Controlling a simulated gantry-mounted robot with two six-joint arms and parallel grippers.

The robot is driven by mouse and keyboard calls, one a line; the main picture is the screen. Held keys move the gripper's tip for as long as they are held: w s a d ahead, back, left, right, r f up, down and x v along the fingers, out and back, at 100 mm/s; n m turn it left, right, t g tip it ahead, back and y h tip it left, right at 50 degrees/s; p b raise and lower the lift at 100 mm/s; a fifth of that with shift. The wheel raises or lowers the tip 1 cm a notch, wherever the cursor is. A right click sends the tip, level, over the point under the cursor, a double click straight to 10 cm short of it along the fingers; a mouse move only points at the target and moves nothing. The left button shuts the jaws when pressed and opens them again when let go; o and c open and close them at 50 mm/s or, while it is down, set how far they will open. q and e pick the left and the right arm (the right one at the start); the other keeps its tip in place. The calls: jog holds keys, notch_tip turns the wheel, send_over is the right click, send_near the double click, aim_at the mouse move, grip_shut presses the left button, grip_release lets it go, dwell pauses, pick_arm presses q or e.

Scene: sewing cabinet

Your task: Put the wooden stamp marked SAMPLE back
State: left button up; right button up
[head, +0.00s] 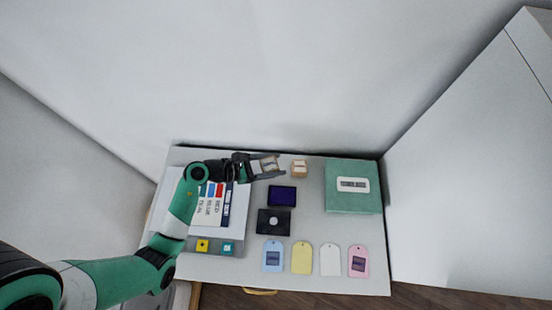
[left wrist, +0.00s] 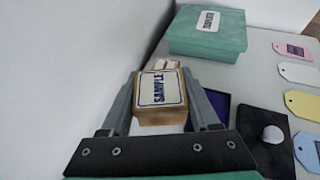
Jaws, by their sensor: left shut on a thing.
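The wooden stamp marked SAMPLE (left wrist: 160,88) is a light-brown block with a white label and dark blue lettering on the face toward the wrist camera. My left gripper (head: 268,166) is shut on it, with one finger on each side. In the head view the stamp (head: 263,165) is partly covered by the fingers, near the back edge of the table. A second small wooden block (head: 299,168) stands just right of the gripper. In the left wrist view this block (left wrist: 163,64) is mostly hidden behind the held stamp. My right gripper is not in view.
A green box (head: 353,202) stands at the back right. A purple ink pad (head: 282,195) and black case with a pale round spot (head: 265,228) lie in front of the gripper. Several tags, including a yellow one (head: 301,258), line the front. A grey tray (head: 176,242) with labelled cards is left.

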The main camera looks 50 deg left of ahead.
aim_at(276, 162)
pick_arm(q)
jog(key=w+f, duration=0.1)
jog(key=w+a+f+b, duration=0.1)
jog(key=f, duration=0.1)
jog(key=shift+a+f, duration=0.1)
jog(key=shift+f, duration=0.1)
jog(key=shift+w+a+f, duration=0.15)
jog(key=shift+w+a+f+b, duration=0.1)
jog(key=shift+f+b, duration=0.35)
jog(key=shift+f, duration=0.45)
jog(key=shift+w+a+f+b, duration=0.1)
jog(key=shift+f+b, duration=0.3)
jog(key=shift+f, duration=0.45)
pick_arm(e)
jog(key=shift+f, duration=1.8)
pick_arm(q)
jog(key=shift+f, duration=0.1)
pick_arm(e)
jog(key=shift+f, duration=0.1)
pick_arm(q)
jog(key=o, duration=0.9)
jog(key=shift+f, duration=0.15)
jog(key=o, duration=0.5)
jog(key=shift+r, duration=0.2)
